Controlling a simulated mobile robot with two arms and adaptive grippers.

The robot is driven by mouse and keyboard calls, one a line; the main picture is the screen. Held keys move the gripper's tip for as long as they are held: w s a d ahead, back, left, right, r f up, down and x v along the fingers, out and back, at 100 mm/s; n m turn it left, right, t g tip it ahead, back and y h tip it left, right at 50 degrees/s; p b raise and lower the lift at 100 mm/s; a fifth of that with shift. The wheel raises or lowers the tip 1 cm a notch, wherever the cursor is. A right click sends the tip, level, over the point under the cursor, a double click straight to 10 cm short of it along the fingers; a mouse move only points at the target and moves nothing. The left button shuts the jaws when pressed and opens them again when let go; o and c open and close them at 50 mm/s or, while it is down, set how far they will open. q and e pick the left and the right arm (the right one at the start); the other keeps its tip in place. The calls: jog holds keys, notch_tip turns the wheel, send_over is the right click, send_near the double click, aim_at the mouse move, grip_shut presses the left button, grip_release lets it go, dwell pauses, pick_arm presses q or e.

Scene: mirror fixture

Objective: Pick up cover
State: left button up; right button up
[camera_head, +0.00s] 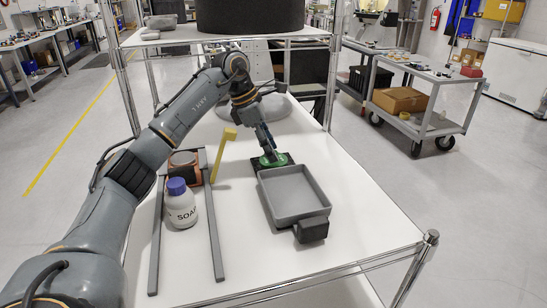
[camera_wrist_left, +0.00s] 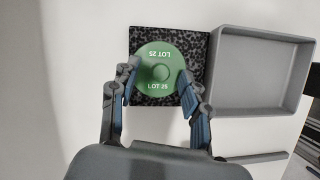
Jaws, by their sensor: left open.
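A round green cover (camera_wrist_left: 160,58) marked "LOT 25", with a raised knob in its middle, lies on a black speckled square pad (camera_wrist_left: 198,43). In the head view the cover (camera_head: 281,161) sits on the dark pad at the far left corner of the grey tray. My left gripper (camera_wrist_left: 158,84) is open, with one finger on each side of the cover's near half. Whether the fingers touch its rim I cannot tell. In the head view my left gripper (camera_head: 269,152) reaches down from above and hides part of the cover. My right gripper is not in view.
A grey tray (camera_head: 322,208) with a black block at its near end stands right beside the pad. A white soap bottle (camera_head: 182,212) with a blue cap, two grey rails (camera_head: 215,240) and a yellow bracket (camera_head: 217,155) are to the left. The table's front right is clear.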

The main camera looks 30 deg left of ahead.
pick_arm(q)
jog(key=shift+w+d+f, duration=0.1)
jog(key=shift+d+f, duration=0.05)
jog(key=shift+f, duration=0.2)
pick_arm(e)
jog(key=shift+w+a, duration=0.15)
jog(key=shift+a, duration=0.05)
pick_arm(q)
jog(key=shift+c, duration=0.4)
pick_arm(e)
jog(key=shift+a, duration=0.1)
pick_arm(q)
jog(key=c, duration=0.8)
jog(key=shift+c, duration=0.2)
